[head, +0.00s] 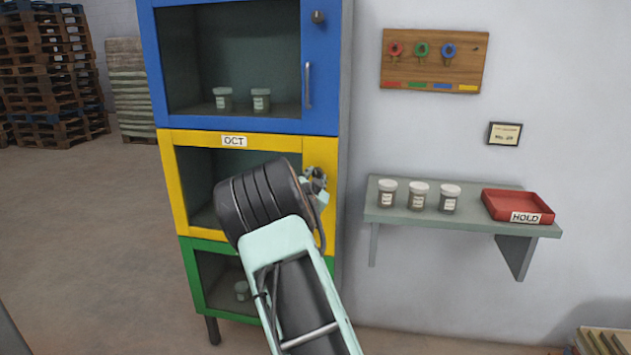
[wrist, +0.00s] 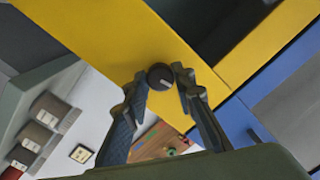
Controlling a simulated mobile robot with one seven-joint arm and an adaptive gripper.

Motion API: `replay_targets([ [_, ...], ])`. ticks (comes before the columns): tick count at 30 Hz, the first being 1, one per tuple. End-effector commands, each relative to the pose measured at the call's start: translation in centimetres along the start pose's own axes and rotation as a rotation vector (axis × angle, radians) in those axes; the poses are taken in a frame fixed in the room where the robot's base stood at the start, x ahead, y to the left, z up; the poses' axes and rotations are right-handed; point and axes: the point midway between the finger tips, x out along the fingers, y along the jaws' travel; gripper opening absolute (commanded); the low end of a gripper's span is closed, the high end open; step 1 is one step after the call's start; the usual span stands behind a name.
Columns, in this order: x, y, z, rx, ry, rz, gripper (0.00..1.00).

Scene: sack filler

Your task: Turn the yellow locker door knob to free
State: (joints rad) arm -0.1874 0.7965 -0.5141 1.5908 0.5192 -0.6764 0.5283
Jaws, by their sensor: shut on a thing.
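The yellow locker door (head: 321,151) is the middle one of three stacked doors, with an OCT label (head: 234,141) on its top edge. It looks closed. In the wrist view its dark round knob (wrist: 160,76) sits on the yellow frame, with a small pale mark on its face. My gripper (head: 316,180) is at the right side of this door in the head view and hides most of the knob there. In the wrist view my gripper's fingers (wrist: 158,82) are on either side of the knob, shut on it.
A blue door (head: 320,60) is above and a green door (head: 220,305) below. To the right are a wall shelf (head: 460,220) with jars and a red HOLD tray (head: 517,205), and a wooden key board (head: 434,60). Open floor (head: 90,240) lies to the left.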

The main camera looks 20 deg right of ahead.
Motion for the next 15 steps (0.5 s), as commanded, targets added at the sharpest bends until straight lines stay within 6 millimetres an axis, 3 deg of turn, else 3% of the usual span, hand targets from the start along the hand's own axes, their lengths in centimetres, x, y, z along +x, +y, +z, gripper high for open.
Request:
replay_targets([
  [15,-0.01,-0.05,-0.01,-0.486,-0.022,0.021,0.00],
])
